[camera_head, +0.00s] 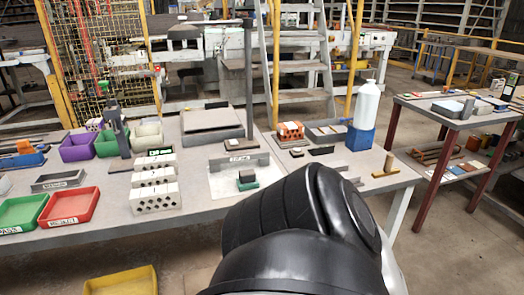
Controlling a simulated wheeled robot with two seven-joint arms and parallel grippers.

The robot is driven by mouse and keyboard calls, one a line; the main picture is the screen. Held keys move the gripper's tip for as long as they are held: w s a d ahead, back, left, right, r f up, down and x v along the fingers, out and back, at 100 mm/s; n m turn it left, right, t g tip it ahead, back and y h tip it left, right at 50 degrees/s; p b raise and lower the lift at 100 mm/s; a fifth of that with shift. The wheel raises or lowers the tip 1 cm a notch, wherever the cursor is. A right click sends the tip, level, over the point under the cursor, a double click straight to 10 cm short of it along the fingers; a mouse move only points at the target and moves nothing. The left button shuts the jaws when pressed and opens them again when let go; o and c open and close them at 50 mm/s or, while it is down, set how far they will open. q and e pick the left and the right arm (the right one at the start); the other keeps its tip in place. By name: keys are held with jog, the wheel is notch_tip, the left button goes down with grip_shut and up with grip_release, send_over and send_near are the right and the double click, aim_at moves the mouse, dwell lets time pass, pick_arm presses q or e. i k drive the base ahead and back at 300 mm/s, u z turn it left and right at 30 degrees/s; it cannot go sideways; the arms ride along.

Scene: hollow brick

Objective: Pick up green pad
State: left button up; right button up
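A small green pad (248,186) lies on a pale sheet (222,189) on the workbench. A dark block (246,175) sits on or right against it, so much of the pad is hidden. A black arm link of mine fills the lower middle of the picture, to the right of and nearer than the pad. Neither of my grippers shows.
A labelled grey bracket (240,160) stands just behind the pad. White hollow bricks (155,195) stand to its left. Farther left are a red tray (71,206) and a green tray (20,213). A white bottle (367,104) stands on a blue block (359,138) at right.

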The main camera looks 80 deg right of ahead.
aim_at(247, 179)
jog(key=k, duration=0.2)
jog(key=z, duration=1.45)
